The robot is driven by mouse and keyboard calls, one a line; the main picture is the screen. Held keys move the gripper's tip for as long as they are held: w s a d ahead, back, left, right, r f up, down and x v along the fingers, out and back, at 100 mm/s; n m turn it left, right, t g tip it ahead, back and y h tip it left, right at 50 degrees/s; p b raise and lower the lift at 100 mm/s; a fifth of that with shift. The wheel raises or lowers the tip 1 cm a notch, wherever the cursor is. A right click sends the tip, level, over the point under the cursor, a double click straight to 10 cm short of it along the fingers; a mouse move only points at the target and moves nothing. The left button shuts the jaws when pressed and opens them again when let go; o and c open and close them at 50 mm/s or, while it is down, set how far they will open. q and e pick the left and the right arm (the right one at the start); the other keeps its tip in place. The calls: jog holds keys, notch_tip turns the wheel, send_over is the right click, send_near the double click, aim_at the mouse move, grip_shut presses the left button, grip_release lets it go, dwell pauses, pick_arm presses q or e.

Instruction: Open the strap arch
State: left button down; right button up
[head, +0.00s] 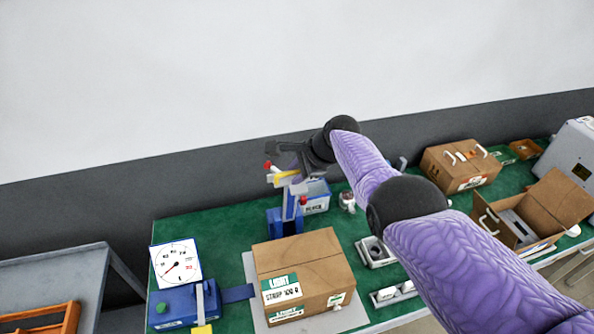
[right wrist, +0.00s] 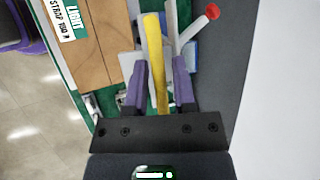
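My right gripper (head: 282,160) is over the arch's top. In the right wrist view its two purple fingers (right wrist: 160,88) stand on either side of the yellow bar, with narrow gaps, so it looks open around the bar. My left gripper is not in view.
A closed carton (head: 305,270) stands in front of the arch. A dial scale (head: 177,263) and blue box stand to its left. Grey trays (head: 375,252), another closed carton (head: 460,163) and an open carton (head: 545,205) lie to the right. A dark wall runs behind the table.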

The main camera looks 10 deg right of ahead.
jog(key=shift+o, duration=0.8)
jog(key=p+v, duration=0.2)
jog(key=p, duration=0.1)
jog(key=p+v, duration=0.2)
jog(key=p, duration=0.1)
jog(key=shift+w+r, duration=0.1)
jog(key=shift+r, duration=0.35)
jog(key=shift+p+v, duration=0.65)
jog(key=shift+v, duration=2)
jog(key=shift+d+f, duration=0.15)
